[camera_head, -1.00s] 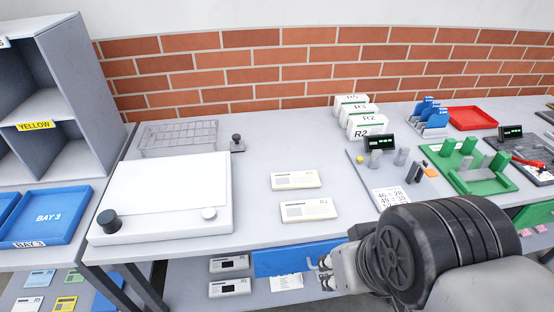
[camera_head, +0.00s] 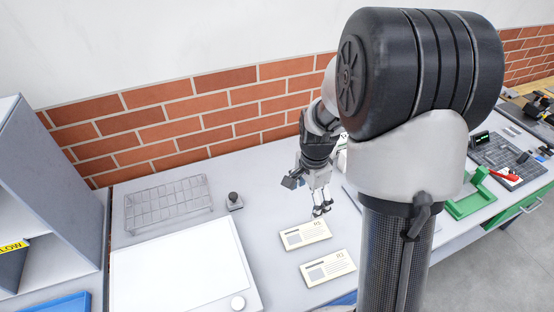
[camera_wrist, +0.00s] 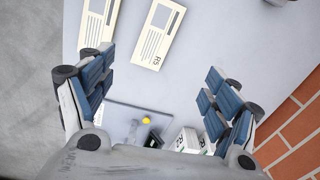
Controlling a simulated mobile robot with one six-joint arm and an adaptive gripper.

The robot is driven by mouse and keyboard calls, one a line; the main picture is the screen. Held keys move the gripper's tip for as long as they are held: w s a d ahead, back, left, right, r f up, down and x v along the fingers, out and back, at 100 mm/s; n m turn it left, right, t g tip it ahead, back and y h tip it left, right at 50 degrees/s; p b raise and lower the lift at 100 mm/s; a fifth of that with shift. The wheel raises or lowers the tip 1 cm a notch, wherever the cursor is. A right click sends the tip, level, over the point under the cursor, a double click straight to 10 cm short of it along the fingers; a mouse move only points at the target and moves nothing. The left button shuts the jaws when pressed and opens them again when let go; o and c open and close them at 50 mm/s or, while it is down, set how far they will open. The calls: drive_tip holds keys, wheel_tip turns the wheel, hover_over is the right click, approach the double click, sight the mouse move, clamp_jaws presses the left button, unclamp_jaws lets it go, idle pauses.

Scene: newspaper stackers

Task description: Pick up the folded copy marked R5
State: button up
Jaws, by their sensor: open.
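The folded copy marked R5 (camera_head: 304,235) lies flat on the grey table, the farther of two cream copies. In the wrist view the R5 copy (camera_wrist: 158,34) lies ahead of my fingers, its marked end nearest them. The nearer copy (camera_head: 327,268) lies beside it, apart; its mark is too small to read surely. It also shows in the wrist view (camera_wrist: 98,22). My gripper (camera_head: 321,209) is open and empty, just right of the R5 copy's marked end and seemingly above the table. The wrist view shows the fingers (camera_wrist: 160,64) spread with nothing between them.
A wire rack (camera_head: 168,203) and a small black-knobbed piece (camera_head: 234,202) stand left of the copies. A white board (camera_head: 180,272) lies front left. A green tray (camera_head: 462,207) sits right.

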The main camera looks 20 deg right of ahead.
wheel_tip(320, 180, down, 3)
drive_tip(key=d+m, duration=0.1)
drive_tip(key=m, duration=0.1)
drive_tip(key=b, duration=0.1)
hover_over(306, 233)
wheel_tip(306, 233, down, 11)
drive_tip(key=shift+w+f, duration=0.1)
drive_tip(key=shift+f, duration=0.1)
drive_tip(key=shift+a+f+b, duration=0.1)
drive_tip(key=shift+f+b, duration=0.5)
drive_tip(key=shift+f, duration=2.1)
drive_tip(key=shift+c, duration=0.2)
drive_tip(key=c, duration=1.2)
drive_tip(key=shift+r, duration=0.15)
